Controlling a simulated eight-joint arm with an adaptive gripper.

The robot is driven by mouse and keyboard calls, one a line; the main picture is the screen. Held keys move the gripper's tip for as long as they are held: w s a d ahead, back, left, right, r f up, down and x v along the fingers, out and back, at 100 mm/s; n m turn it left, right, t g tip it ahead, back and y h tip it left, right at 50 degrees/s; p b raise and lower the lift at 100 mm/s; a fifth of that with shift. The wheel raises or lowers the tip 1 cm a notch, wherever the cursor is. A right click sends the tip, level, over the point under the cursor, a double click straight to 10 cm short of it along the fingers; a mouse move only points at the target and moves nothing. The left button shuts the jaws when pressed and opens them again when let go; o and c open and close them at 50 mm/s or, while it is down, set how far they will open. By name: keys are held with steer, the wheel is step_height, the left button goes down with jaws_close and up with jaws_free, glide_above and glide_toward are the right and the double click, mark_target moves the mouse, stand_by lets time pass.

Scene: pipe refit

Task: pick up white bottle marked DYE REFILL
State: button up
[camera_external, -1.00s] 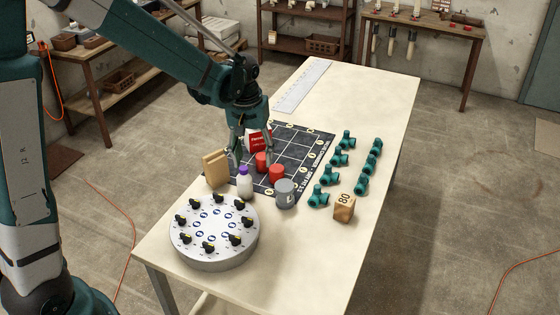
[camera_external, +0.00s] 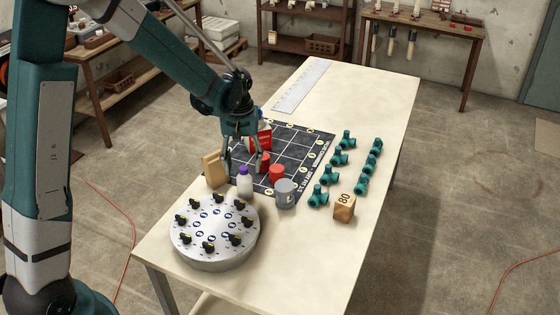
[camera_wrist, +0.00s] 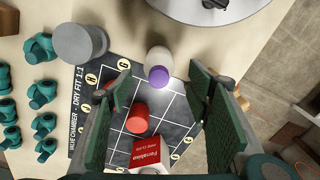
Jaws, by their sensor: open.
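My gripper (camera_external: 242,165) is open and empty, above and behind the bottle. In the wrist view my gripper's green-padded fingers (camera_wrist: 160,85) stand wide apart and do not touch the bottle.
Red cylinders (camera_external: 277,173) and a red-labelled container (camera_external: 260,137) stand on the mat (camera_external: 305,145). A wooden block (camera_external: 214,169) is left of the bottle, a grey cylinder (camera_external: 286,193) right of it. The dial plate (camera_external: 214,256) is in front. Several teal fittings (camera_external: 329,173) stand farther right.

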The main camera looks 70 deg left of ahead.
mark_target(245, 182)
steer(key=shift+f, duration=1.25)
steer(key=shift+d+f+b, duration=0.15)
steer(key=shift+f+b, duration=0.25)
steer(key=shift+f, duration=2.2)
steer(key=shift+c, duration=0.5)
steer(key=c, duration=1)
